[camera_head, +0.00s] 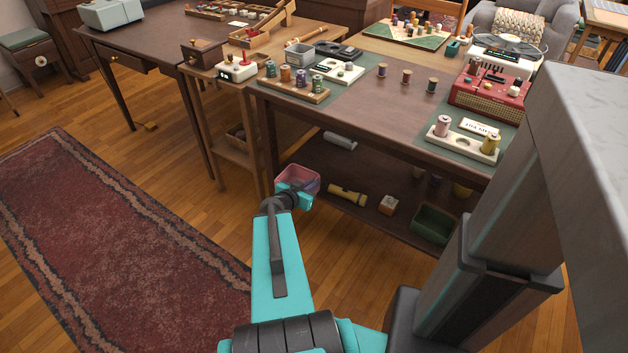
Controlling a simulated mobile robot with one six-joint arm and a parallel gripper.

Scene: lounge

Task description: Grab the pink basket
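The pink basket (297,177) sits at the left end of the lower shelf of the dark wooden table. It is small and open at the top. My gripper (301,194) is at the end of my teal arm, at the near side of the basket in the picture. My wrist and gripper cover part of the basket's front. The fingers are too small and hidden to tell whether they are open or shut, or whether they touch the basket.
The lower shelf (352,212) also holds a yellow flashlight (347,195), a small box (388,204), a green bin (433,224) and a grey cylinder (340,140). The tabletop (390,112) above carries spools and a red radio (490,92). A red rug (110,240) lies on the left floor.

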